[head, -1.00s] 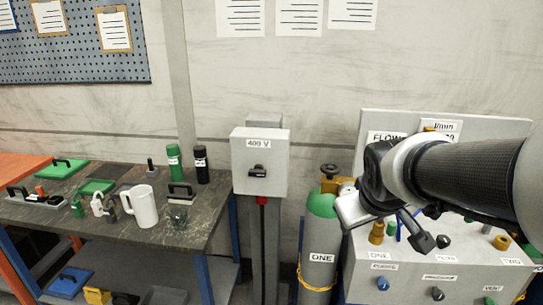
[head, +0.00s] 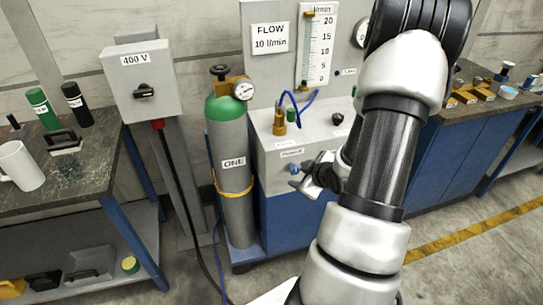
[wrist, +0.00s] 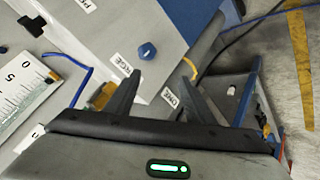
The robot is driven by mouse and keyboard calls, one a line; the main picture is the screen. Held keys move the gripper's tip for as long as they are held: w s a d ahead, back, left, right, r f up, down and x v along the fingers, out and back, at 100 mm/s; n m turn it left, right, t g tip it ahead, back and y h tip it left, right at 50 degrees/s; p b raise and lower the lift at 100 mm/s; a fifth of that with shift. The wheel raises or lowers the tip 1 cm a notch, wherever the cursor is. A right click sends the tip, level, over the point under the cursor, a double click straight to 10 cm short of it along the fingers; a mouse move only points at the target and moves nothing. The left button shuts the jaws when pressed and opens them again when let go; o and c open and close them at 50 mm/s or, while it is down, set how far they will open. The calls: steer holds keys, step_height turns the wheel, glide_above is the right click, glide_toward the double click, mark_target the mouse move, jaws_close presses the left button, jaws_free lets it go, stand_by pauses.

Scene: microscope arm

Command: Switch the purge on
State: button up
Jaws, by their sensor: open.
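The purge knob (head: 294,169) is a small blue knob on the sloped front of the grey gas panel (head: 265,140), under a small white label. In the wrist view the blue knob (wrist: 147,50) stands beside a label whose visible letters read "RGE". My gripper (head: 312,174) is just right of the knob in the head view. In the wrist view my gripper (wrist: 160,77) is open, with nothing between its two dark fingers. The knob shows beyond the fingertips, apart from them. My arm hides the right part of the panel in the head view.
A green-topped cylinder (head: 230,150) marked ONE stands left of the panel, with a gauge on top. A brass fitting with a blue hose (head: 298,100) rises from the panel top. A 400 V box (head: 143,80) and a dark bench (head: 90,180) are farther left.

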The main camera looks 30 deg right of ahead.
mark_target(295, 171)
steer(key=s+f+m+t+h+b, duration=0.35)
steer(key=s+f+m+t, duration=0.25)
steer(key=s+f+t, duration=0.25)
steer(key=shift+g+y, duration=0.25)
steer(key=shift+y, duration=0.2)
steer(key=x, duration=1.1)
steer(key=b+x, duration=0.1)
steer(key=x, duration=0.5)
steer(key=shift+w+d+f, duration=0.1)
steer(key=shift+w+d, duration=0.1)
steer(key=shift+d, duration=0.25)
steer(key=shift+c, duration=0.3)
steer(key=c, duration=1)
